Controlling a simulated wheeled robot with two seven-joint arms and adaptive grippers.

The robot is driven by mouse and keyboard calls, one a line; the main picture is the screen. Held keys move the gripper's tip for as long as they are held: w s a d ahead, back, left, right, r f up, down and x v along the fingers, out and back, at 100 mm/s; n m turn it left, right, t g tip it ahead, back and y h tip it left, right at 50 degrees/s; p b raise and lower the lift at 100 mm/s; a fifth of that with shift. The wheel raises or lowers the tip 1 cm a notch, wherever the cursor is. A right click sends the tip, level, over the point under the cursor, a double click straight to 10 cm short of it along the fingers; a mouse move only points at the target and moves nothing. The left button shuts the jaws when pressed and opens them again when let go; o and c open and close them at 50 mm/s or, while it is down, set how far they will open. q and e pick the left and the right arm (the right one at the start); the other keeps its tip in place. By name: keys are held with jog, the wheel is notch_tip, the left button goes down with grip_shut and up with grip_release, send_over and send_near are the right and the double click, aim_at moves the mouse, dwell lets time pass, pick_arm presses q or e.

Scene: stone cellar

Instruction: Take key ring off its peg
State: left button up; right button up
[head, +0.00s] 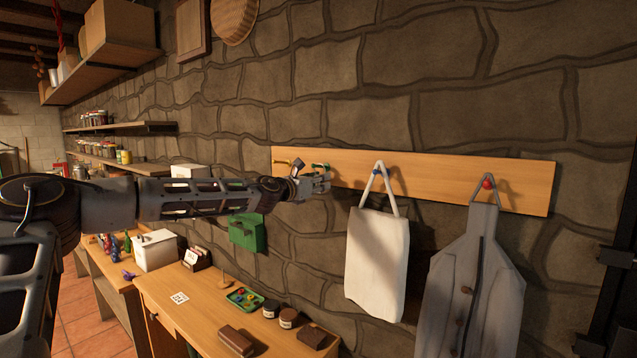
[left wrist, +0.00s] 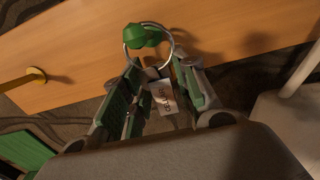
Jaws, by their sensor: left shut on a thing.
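The key ring (left wrist: 127,52) is a thin metal ring with a pale tag (left wrist: 168,99) and keys below it. In the left wrist view the ring loops around the green peg (left wrist: 143,36), which sticks out of the wooden rail (left wrist: 225,30). In the head view the rail (head: 440,184) runs along the stone wall, and the green peg (head: 320,166) shows just above my gripper. My left gripper (head: 318,183) is at the rail, its fingers shut on the key ring's hanging part just below the ring. The key ring is too small to make out in the head view. My right gripper is not in view.
A white tote bag (head: 377,258) hangs from the blue peg just right of my gripper. A grey coat (head: 470,280) hangs from the red peg. A yellow peg (head: 283,162) is to the left. A green box-like thing (head: 246,233) and a cluttered workbench (head: 200,315) are below.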

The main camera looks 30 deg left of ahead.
pick_arm(q)
jog(key=shift+c, duration=1.3)
jog(key=shift+r, duration=0.25)
jog(key=shift+s+r+p, duration=0.15)
jog(key=shift+r+p, duration=0.15)
jog(key=shift+p, duration=0.05)
jog(key=shift+r, duration=0.1)
jog(key=shift+s, duration=0.15)
jog(key=s+p, duration=0.2)
jog(key=s, duration=0.1)
jog(key=s+r+p, duration=0.1)
jog(key=s+p, duration=0.1)
jog(key=shift+s+a, duration=0.1)
jog(key=shift+a, duration=0.15)
